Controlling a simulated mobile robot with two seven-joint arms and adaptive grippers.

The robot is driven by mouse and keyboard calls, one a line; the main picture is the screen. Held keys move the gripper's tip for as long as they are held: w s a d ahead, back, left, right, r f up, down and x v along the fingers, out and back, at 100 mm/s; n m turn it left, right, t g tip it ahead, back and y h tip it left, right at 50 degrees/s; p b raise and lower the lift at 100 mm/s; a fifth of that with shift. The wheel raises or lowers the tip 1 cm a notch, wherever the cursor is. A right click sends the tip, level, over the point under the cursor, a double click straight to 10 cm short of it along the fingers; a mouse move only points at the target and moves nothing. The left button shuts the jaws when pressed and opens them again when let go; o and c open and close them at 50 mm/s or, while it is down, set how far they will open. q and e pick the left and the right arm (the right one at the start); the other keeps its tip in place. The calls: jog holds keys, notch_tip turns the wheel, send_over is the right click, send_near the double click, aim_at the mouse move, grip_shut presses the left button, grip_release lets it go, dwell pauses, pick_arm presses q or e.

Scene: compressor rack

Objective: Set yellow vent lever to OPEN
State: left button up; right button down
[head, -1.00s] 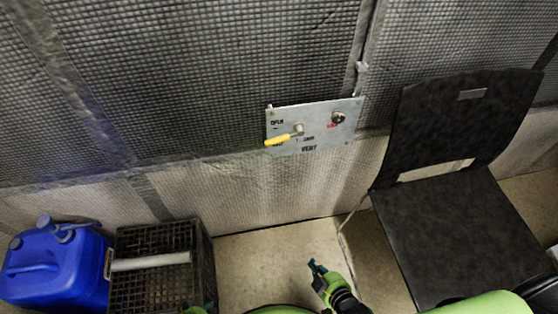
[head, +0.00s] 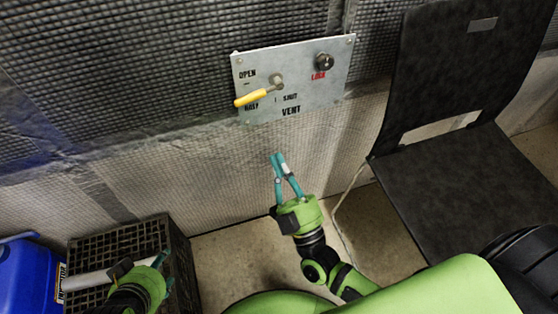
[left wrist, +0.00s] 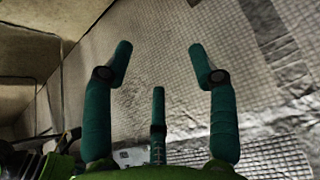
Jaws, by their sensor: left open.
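The yellow vent lever (head: 252,97) is on a grey metal panel (head: 318,92) on the wall in the head view. Its handle points left and slightly down from its pivot, below the OPEN mark and partly over a lower label. SHUT is printed right of the handle. My right gripper (head: 279,161) is below the panel, apart from the lever, its fingers pointing up; their tips look close together. My left gripper (head: 163,266) is at the lower left over the crate, far from the lever. In the left wrist view it is open and empty (left wrist: 159,60).
A dark knob (head: 324,62) with a red label sits on the panel's right. A black chair (head: 455,190) stands at the right. A black crate (head: 125,240) with a pale bar and a blue jug (head: 25,280) stand lower left. The wall below the panel is clear.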

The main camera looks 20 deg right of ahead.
send_near(259, 94)
jog(key=w+a+r, duration=0.2)
jog(key=w, duration=0.3)
pick_arm(q)
jog(key=shift+w+d+r+t, duration=0.25)
jog(key=shift+w+r+t, duration=0.15)
jog(key=shift+w, duration=0.2)
jog(key=shift+w+d+r+t, duration=0.25)
jog(key=shift+w+r+t, duration=0.1)
jog(key=shift+w, duration=0.2)
pick_arm(e)
jog(key=shift+w+r, duration=0.3)
jog(key=shift+w, duration=0.1)
pick_arm(q)
jog(key=s+a+f+g+p, duration=0.1)
jog(key=s+a+f+g, duration=0.2)
jog(key=s+f+g, duration=0.2)
jog(key=s, duration=0.3)
jog(key=shift+f+y, duration=0.15)
jog(key=shift+y, duration=0.25)
pick_arm(e)
jog(key=m+h, duration=0.1)
jog(key=m, duration=0.1)
jog(key=r+m+h, duration=0.1)
jog(key=m+h, duration=0.2)
jog(key=shift+a+r+m, duration=0.3)
